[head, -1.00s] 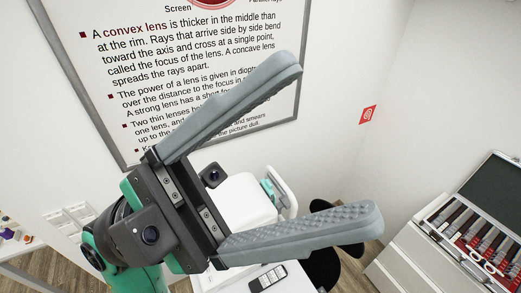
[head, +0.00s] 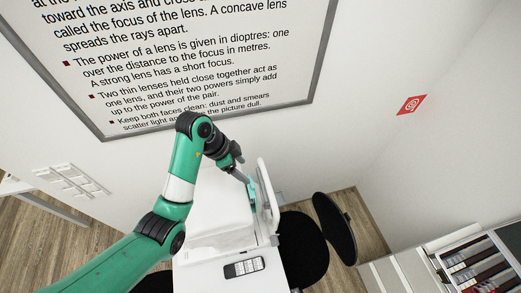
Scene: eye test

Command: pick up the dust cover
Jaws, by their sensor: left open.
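The dust cover (head: 218,212) appears to be the white, smooth, boxy shape on the white table in the head view, below the poster. My green left arm passes in front of its left side and upper part. My left gripper (head: 243,177) is at its upper right, beside a white upright frame with a teal part. The gripper is open, but its fingers are small and partly hidden. I cannot tell whether they touch the cover. My right gripper is not in view.
A dark handheld device (head: 243,267) lies on the table's front part. A black chair (head: 303,248) stands right of the table. A lens case (head: 478,265) sits on the cabinet at far right. The poster (head: 190,60) hangs on the wall behind.

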